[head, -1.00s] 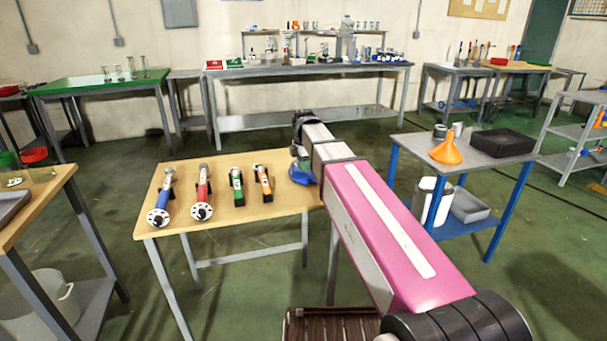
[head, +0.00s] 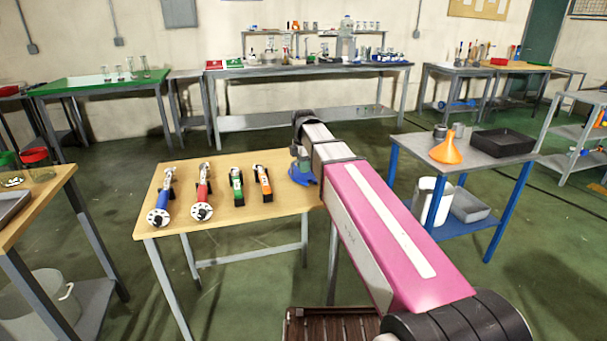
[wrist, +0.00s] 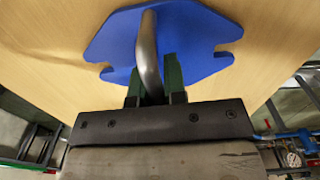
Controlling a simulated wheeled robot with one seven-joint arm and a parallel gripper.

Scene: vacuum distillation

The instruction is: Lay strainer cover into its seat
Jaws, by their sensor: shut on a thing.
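The strainer cover appears to be the blue plate (wrist: 195,40) with notched edges and a curved grey metal handle (wrist: 148,50). My gripper (wrist: 153,78) is shut on this handle, one dark green finger on each side. In the head view the blue plate (head: 303,176) is at the right end of the wooden table, under my gripper (head: 299,155). It is over or on the wood; I cannot tell whether it touches. No seat can be made out; my arm and the plate hide part of the table.

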